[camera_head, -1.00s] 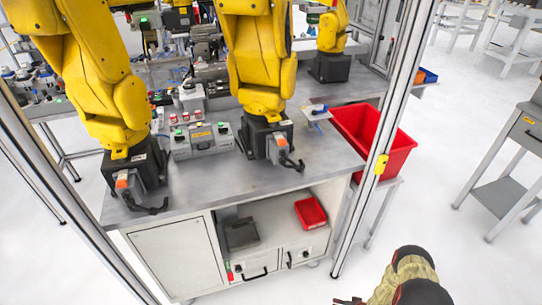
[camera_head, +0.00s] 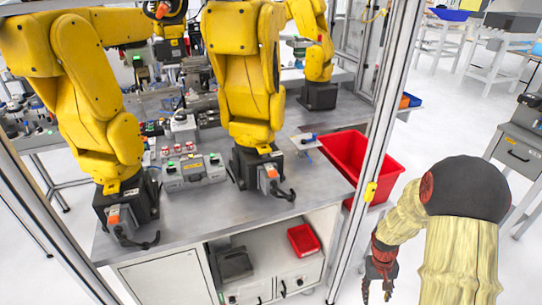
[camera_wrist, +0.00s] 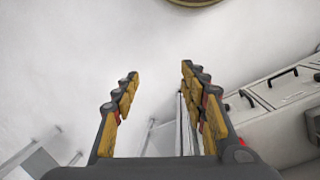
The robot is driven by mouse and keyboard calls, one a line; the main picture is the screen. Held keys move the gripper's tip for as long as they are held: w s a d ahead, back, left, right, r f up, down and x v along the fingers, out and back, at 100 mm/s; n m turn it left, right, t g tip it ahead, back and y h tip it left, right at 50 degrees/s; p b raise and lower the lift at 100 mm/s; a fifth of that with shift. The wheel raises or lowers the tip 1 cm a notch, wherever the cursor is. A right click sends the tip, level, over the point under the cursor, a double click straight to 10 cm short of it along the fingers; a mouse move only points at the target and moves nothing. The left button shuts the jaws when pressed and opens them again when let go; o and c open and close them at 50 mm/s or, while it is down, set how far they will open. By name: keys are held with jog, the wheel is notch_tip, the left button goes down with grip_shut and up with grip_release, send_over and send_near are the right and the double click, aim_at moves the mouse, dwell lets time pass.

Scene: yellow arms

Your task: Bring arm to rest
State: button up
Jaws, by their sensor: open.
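My gripper (camera_head: 378,288) hangs at the lower right in the head view, in front of the workcell and to the right of its cabinet.
Yellow robot arms (camera_head: 243,85) stand on a grey workbench (camera_head: 215,210) behind a metal frame post (camera_head: 375,150). A red bin (camera_head: 352,160) stands right of the bench. A grey table (camera_head: 518,150) is at the right edge. White floor lies between.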

jog(key=s+a+r+t+p, duration=0.1)
jog(key=s+a+r, duration=0.4)
jog(key=r, duration=0.8)
jog(key=s+a+r+n+t+p, duration=0.1)
jog(key=s+a+r+t, duration=0.2)
jog(key=r, duration=1.1)
jog(key=s+a+r+n+t+y+p, duration=0.1)
jog(key=s+a+r+t+p, duration=0.1)
jog(key=s+a+r, duration=0.5)
jog(key=a+r+t, duration=0.1)
jog(key=a+r, duration=0.2)
jog(key=r, duration=0.4)
jog(key=shift+a, duration=0.3)
jog(key=shift+r, duration=0.1)
jog(key=shift+c, duration=0.2)
